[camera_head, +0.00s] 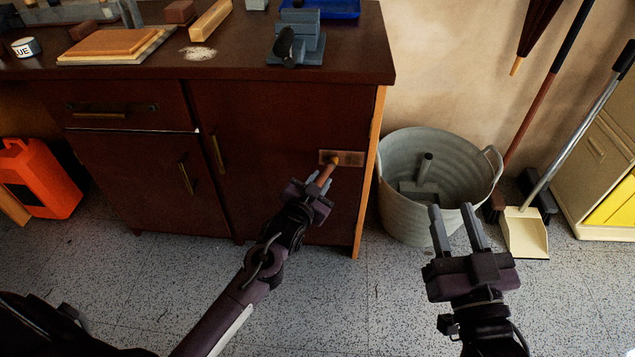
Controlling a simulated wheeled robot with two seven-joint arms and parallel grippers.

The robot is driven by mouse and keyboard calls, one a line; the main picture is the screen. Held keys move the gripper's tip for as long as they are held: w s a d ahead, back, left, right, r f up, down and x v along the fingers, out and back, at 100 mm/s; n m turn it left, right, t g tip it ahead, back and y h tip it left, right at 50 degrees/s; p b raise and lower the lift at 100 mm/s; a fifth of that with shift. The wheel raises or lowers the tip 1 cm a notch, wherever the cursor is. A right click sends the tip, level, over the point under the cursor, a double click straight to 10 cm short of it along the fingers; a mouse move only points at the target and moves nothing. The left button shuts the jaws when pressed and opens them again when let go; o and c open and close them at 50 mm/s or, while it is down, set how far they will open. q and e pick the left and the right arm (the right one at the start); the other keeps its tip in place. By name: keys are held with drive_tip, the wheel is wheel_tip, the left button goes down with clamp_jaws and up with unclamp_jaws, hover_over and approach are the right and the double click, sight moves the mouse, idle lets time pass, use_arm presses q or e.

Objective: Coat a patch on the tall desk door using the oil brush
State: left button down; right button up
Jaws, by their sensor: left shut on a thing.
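The tall desk door (268,130) is dark brown, with a brass vertical handle (217,152) near its left edge, and looks closed. A small lighter brown rectangular patch (352,158) shows on its upper right part. My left gripper (320,186) is in front of the door, just below the patch, shut on the oil brush (325,175). The brush's reddish handle tilts up to the right, and its head overlaps the patch; firm contact is hard to tell. My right gripper (451,210) is open and empty, to the right, in front of the metal tub.
The metal tub (405,222) stands right of the desk with a grey object inside. A dustpan (525,232) and an umbrella are further right. The desktop (230,62) holds boards and a grey vise-like block (298,40). An orange canister (45,180) stands left. The front floor is clear.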

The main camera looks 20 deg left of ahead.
use_arm(q)
drive_tip(key=shift+w+d+r+p, duration=0.15)
drive_tip(key=shift+d+p, duration=0.1)
drive_tip(key=shift+p, duration=1.25)
drive_tip(key=shift+s+a, duration=0.2)
drive_tip(key=shift+a, duration=0.25)
drive_tip(key=shift+s+d+p, duration=0.15)
drive_tip(key=shift+s+p, duration=0.3)
drive_tip(key=shift+p, duration=0.15)
drive_tip(key=s+p, duration=0.1)
drive_tip(key=s+d+p, duration=0.1)
drive_tip(key=s, duration=0.1)
drive_tip(key=shift+s, duration=0.2)
drive_tip(key=shift+s+d+p, duration=0.2)
drive_tip(key=shift+s+p, duration=0.2)
drive_tip(key=shift+s, duration=0.35)
